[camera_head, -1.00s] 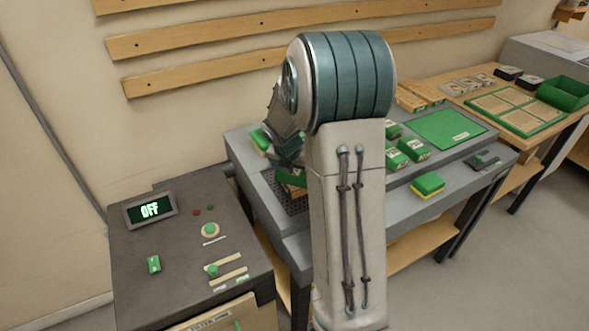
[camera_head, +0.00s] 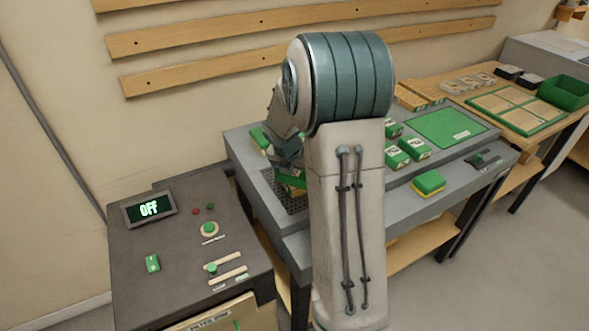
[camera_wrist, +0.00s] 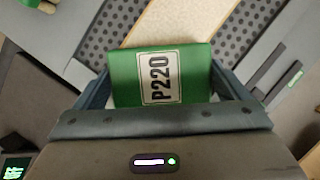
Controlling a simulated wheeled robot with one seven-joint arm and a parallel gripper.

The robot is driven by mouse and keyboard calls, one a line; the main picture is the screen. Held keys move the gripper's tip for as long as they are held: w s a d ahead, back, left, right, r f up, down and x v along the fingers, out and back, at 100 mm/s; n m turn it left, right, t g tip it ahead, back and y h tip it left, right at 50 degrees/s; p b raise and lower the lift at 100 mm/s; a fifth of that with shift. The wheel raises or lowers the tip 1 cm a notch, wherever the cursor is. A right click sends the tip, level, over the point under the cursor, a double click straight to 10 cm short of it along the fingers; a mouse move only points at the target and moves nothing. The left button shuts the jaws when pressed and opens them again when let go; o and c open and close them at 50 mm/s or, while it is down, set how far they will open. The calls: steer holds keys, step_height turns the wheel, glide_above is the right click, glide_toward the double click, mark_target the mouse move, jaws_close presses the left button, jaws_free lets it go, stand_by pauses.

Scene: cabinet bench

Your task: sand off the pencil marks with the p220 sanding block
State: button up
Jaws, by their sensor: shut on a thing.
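The P220 sanding block (camera_wrist: 198,78) is green with a white label and sits between my gripper's two fingers (camera_wrist: 163,72) in the wrist view. My gripper is shut on it. A pale wooden board (camera_wrist: 180,22) lies on a dark perforated grille (camera_wrist: 108,25), just beyond and partly under the block. Whether the block touches the board I cannot tell. I can make out no pencil marks on the visible part of the board. In the head view my gripper (camera_head: 287,172) is over the grille (camera_head: 280,192), partly hidden by my arm.
Several green blocks (camera_head: 396,157) and a green mat (camera_head: 445,127) lie on the grey bench (camera_head: 345,222) to the right. A green-and-yellow block (camera_head: 428,184) lies near its front edge.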

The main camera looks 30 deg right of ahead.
steer(key=shift+f+b, duration=0.45)
steer(key=shift+f, duration=0.25)
